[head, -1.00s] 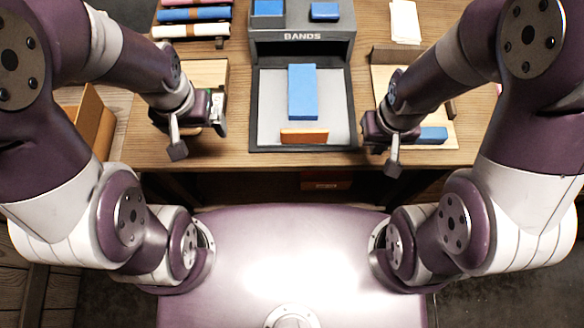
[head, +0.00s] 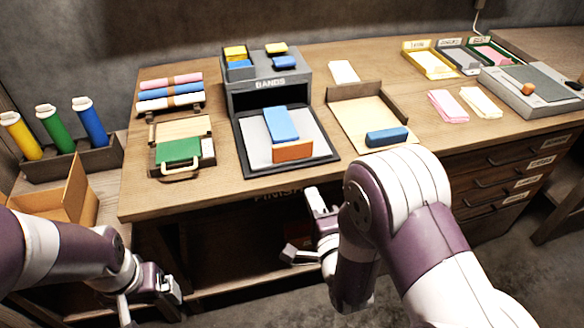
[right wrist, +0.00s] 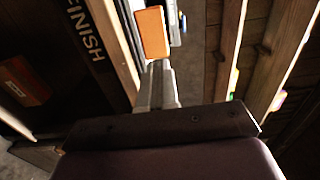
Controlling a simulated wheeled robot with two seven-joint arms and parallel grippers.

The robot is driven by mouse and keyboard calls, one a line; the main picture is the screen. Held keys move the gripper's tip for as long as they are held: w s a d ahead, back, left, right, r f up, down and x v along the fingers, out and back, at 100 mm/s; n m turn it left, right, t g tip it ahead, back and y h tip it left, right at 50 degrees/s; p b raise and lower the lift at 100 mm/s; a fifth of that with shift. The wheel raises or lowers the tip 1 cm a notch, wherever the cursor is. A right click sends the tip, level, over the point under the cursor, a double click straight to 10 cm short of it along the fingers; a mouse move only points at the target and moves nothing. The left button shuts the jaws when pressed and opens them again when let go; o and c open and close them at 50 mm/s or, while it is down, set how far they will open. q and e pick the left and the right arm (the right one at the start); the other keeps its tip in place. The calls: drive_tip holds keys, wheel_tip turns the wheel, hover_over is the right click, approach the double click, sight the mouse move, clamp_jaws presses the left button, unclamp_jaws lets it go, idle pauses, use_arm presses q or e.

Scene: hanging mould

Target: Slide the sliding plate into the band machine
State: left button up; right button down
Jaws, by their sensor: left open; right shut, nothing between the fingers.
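The band machine (head: 268,85) is a grey box marked BANDS with a dark opening at its front. The sliding plate (head: 248,145) is light grey with a dark frame and lies flat in front of that opening, outside the machine. A blue block (head: 281,125) lies on it, with an orange piece (head: 292,151) at its front edge. My right gripper (head: 316,202) is shut and empty, below the table's front edge. In the right wrist view its fingers (right wrist: 157,84) point towards an orange piece (right wrist: 152,32). My left gripper (head: 172,288) is open, low at the left, away from the table.
A wooden tray (head: 350,112) with a blue block stands right of the plate. Pink and cream cloths (head: 482,102) lie further right. A cardboard box (head: 70,195) stands at lower left.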

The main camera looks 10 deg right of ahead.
sight(292, 148)
use_arm(q)
drive_tip(key=shift+s+f, duration=0.1)
use_arm(e)
drive_tip(key=w, duration=1.3)
drive_tip(key=shift+w+a, duration=0.3)
drive_tip(key=shift+w, duration=0.05)
